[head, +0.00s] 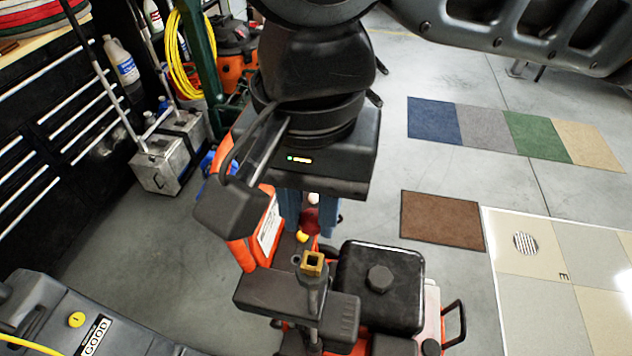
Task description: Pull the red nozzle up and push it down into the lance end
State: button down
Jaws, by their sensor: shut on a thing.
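My gripper (309,222) hangs below its dark wrist housing in the upper middle of the head view, with blue fingers pointing down. It is shut on the red nozzle (310,219), which shows as a small dark red shape between the fingers. Whether the nozzle's lower end is still seated in a holder cannot be told. The lance end (313,262), a square brass-coloured socket on a black upright, faces up just below and in front of the gripper. The nozzle and the lance end appear apart.
A yellow nozzle (302,237) sits close below the fingers. The orange machine has a black tank (379,285) right of the lance and an orange panel at left. A grey case (75,320) lies lower left. Coloured mats (483,133) and open floor lie at right.

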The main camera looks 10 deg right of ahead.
aim_at(311, 268)
jog(key=shift+f, duration=0.1)
notch_tip(311, 268, down, 6)
jog(key=b, duration=0.6)
jog(key=shift+r, duration=0.2)
jog(key=shift+s+p, duration=0.2)
jog(key=shift+p, duration=1)
dwell(1.9)
jog(key=shift+f, duration=0.6)
dwell(0.4)
jog(key=c, duration=0.8)
grip_release()
jog(key=shift+c, duration=0.2)
notch_tip(311, 268, up, 8)
jog(key=shift+f, duration=0.1)
